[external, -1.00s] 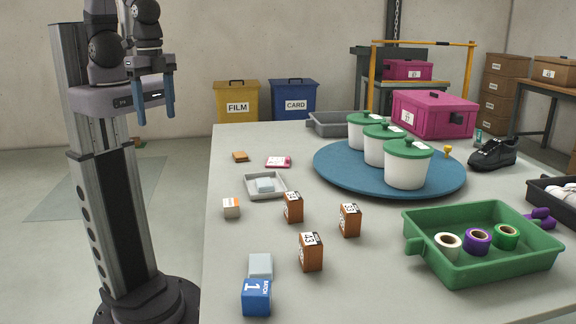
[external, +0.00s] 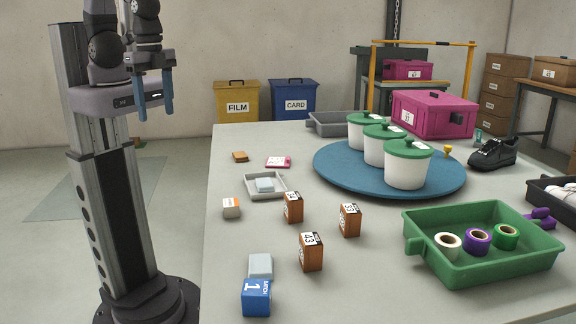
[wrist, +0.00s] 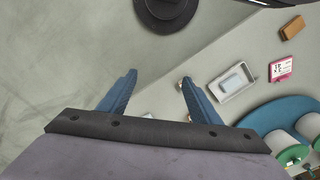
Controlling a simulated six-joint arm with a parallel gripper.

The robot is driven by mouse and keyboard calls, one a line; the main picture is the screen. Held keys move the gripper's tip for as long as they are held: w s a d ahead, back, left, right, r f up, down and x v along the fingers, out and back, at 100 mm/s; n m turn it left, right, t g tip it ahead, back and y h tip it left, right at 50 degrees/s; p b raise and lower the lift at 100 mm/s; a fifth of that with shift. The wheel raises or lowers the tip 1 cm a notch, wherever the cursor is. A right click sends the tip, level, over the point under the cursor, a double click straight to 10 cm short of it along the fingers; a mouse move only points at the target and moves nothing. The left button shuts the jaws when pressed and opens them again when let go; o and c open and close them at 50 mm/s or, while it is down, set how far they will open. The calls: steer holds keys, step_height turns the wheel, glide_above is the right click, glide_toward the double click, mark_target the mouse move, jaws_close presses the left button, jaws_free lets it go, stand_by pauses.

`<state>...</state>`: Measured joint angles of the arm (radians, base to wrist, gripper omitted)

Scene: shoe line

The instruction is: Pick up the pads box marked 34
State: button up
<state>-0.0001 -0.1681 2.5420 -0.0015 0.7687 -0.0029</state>
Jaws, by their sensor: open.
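Three small brown boxes with white number labels stand upright on the grey table: one at the back left (external: 293,208), one at the right (external: 350,221), and one in front (external: 311,254). The front one's label looks like 43; the other labels are too small to read surely, so I cannot tell which box is marked 34. My gripper (external: 155,115) is open and empty, high up beyond the table's left edge, well away from the boxes. In the wrist view its two blue fingers (wrist: 158,78) are spread apart, and none of the brown labelled boxes can be made out.
A blue cube (external: 256,298) and a pale grey block (external: 260,266) lie in front. A small orange-white box (external: 231,208) and a grey tray (external: 281,192) are left. A green tray (external: 480,271) with tape rolls and a blue turntable (external: 330,177) with tubs occupy the right.

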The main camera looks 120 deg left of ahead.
step_height(320, 180, up, 4)
steer(key=w+f+n+t+h+b, duration=0.1)
steer(key=w+f+n+h+b, duration=0.15)
steer(key=w+n+b, duration=0.75)
step_height(320, 180, up, 2)
steer(key=n+t+h+b, duration=0.6)
steer(key=n+t+b, duration=0.3)
steer(key=n+b, duration=1.05)
glide_above(296, 209)
steer(key=s+a+b, duration=0.2)
steer(key=s+b, duration=0.1)
steer(key=m, duration=0.3)
steer(key=shift+n, duration=0.75)
steer(key=f, duration=1)
steer(key=s+a+f+b, duration=0.1)
steer(key=f, duration=0.9)
steer(key=a+f, duration=0.1)
steer(key=f, duration=0.9)
steer(key=shift+s+a+f, duration=0.1)
steer(key=shift+s+f, duration=0.1)
steer(key=shift+f, duration=0.2)
steer(key=shift+b+x, duration=1.2)
steer(key=shift+x, duration=2.45)
steer(key=shift+r, duration=0.2)
